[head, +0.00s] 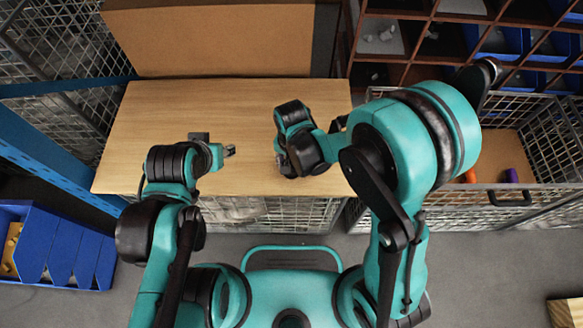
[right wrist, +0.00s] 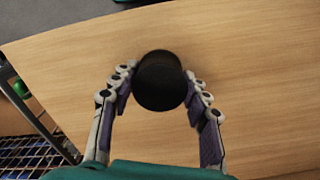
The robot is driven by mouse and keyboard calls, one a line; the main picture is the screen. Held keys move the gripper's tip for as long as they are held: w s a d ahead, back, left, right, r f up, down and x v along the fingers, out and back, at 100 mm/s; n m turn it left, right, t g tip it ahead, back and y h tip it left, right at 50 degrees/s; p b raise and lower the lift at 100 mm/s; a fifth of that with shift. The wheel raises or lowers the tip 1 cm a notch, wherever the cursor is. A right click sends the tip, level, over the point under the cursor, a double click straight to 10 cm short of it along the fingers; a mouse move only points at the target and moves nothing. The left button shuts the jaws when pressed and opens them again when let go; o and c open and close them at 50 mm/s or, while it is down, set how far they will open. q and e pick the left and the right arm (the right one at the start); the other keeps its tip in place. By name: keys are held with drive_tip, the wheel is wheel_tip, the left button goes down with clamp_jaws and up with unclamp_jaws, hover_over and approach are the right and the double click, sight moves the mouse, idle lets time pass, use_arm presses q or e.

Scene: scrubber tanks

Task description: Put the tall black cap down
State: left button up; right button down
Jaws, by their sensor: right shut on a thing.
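The tall black cap (right wrist: 160,80) shows in the right wrist view as a dark round shape, seen end-on over the wooden tabletop (right wrist: 240,50). My right gripper (right wrist: 157,88) is shut on it, with fingers on its left and right sides. I cannot tell whether the cap touches the table. In the head view, my right arm reaches over the right half of the tabletop (head: 200,105), and its wrist hides the cap. My left gripper (head: 218,150) is over the left front of the table, apart from the right one; its finger opening is unclear.
A brown board (head: 215,40) stands at the back of the table. A compartment shelf (head: 400,60) is at the back right, and a wire-mesh basket (head: 545,140) stands right. Blue bins (head: 60,245) lie at the lower left. The table's left part is bare.

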drive_tip(key=shift+f, duration=0.35)
drive_tip(key=shift+f, duration=0.25)
drive_tip(key=c, duration=0.8)
unclamp_jaws()
drive_tip(key=shift+o, duration=0.2)
drive_tip(key=shift+r, duration=0.1)
